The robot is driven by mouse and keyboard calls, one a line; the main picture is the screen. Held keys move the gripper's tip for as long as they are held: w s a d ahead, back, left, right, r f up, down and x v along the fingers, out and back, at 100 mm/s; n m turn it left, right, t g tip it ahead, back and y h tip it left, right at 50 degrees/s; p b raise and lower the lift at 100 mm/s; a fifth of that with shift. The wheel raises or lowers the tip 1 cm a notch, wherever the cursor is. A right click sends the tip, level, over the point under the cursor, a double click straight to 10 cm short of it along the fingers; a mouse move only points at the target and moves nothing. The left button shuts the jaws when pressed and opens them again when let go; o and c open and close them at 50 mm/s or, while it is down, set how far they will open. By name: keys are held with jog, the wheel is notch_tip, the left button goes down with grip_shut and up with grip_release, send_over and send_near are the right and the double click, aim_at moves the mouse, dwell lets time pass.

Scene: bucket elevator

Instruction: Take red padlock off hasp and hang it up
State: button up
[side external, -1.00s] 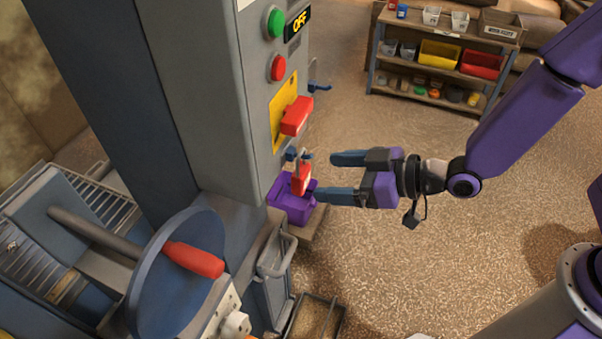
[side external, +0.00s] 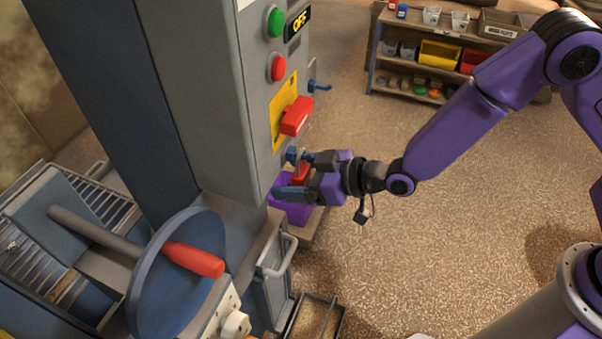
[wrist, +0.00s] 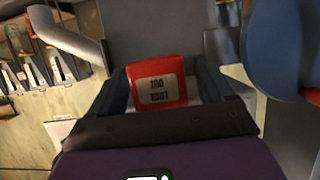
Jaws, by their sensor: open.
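The red padlock (side external: 301,173) is at the lower edge of the grey control cabinet, mostly hidden by my gripper in the side view. In the wrist view the padlock (wrist: 159,84) shows its red body with a pale label, upside down. My gripper (side external: 291,176) is open, with one finger on each side of the padlock; contact cannot be told. A blue hook (side external: 319,86) sticks out higher on the cabinet's side, empty.
A red switch handle (side external: 297,116) on a yellow plate juts out just above my gripper. A purple box (side external: 291,213) is just below. A blue wheel with a red grip (side external: 194,260) stands at lower left. Open floor lies to the right, with a shelf (side external: 440,62) behind.

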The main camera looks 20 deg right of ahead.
jog(key=c, duration=1.1)
jog(key=shift+r, duration=0.15)
jog(key=shift+w+a+r, duration=0.1)
jog(key=shift+r, duration=0.5)
jog(key=s+d, duration=1.2)
jog(key=w+d+m+t+h, duration=0.2)
jog(key=w+d+m+h, duration=0.2)
jog(key=w+d, duration=0.4)
jog(key=w+d+r+m+t+h, duration=0.1)
jog(key=w+d+m+h, duration=0.4)
jog(key=d, duration=1.1)
jog(key=w+t, duration=0.1)
jog(key=w, duration=0.2)
jog(key=shift+d+h, duration=0.25)
jog(key=shift+h, duration=0.05)
jog(key=shift+r, duration=0.1)
